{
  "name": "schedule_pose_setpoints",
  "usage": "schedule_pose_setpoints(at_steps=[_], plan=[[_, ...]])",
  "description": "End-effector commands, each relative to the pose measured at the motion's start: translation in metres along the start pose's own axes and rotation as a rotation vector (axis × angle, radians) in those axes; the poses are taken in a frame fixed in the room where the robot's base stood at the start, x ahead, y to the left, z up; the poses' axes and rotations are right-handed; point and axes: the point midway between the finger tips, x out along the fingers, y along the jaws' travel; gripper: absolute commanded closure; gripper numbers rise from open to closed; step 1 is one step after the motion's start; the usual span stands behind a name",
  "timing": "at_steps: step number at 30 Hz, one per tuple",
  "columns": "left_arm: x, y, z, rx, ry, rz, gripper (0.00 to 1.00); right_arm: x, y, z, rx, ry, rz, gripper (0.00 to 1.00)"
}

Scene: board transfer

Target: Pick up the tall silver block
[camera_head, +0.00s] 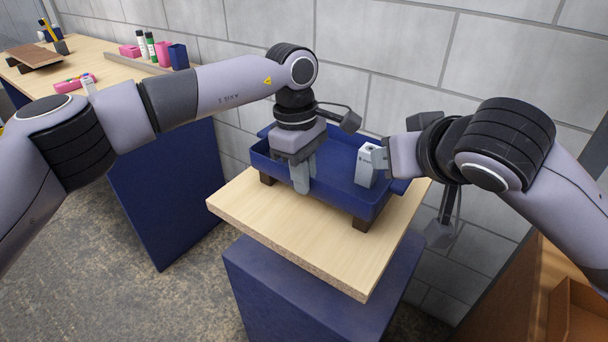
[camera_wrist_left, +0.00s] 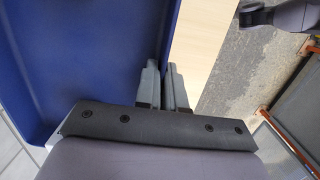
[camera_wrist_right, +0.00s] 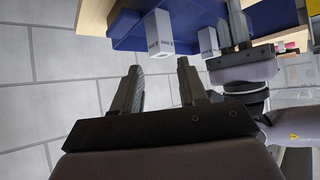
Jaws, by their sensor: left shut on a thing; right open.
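A light grey silver block (camera_head: 364,168) stands upright in the blue tray (camera_head: 324,190), near its right end. My left gripper (camera_head: 301,186) points down at the tray's front wall. The left wrist view shows its fingers (camera_wrist_left: 163,78) shut on the tray's rim.
The tray rests on dark feet on a wooden top (camera_head: 290,240) over a blue base. A concrete block wall (camera_head: 400,60) stands close behind. A bench (camera_head: 85,52) at left holds pink and blue boxes and bottles. The wooden top's front is clear.

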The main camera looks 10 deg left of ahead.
Motion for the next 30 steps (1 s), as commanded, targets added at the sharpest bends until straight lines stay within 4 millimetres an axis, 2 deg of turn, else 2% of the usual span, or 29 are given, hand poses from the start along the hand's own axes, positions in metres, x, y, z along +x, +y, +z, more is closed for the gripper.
schedule_pose_setpoints(at_steps=[1,3,8,17,23,30], plan=[[-0.001,0.0,0.0,0.0,-0.001,0.002,1.0,0.0,0.0,0.0,0.0,0.0,0.0,0.51],[-0.001,0.0,0.0,0.0,-0.001,0.002,1.0,0.0,0.0,0.0,-0.002,-0.002,-0.002,0.35],[-0.001,0.0,0.0,0.0,-0.001,0.002,1.0,0.006,0.004,0.003,-0.041,-0.036,-0.044,0.35],[-0.001,0.0,0.0,0.0,-0.001,0.002,1.0,0.022,0.019,0.01,-0.213,-0.101,-0.301,0.35],[-0.001,0.0,0.0,0.0,-0.001,0.002,1.0,0.026,0.036,0.007,-0.303,-0.032,-0.49,0.35],[-0.001,0.0,0.0,0.0,-0.001,0.003,1.0,0.024,0.063,-0.003,-0.366,0.137,-0.636,0.35]])
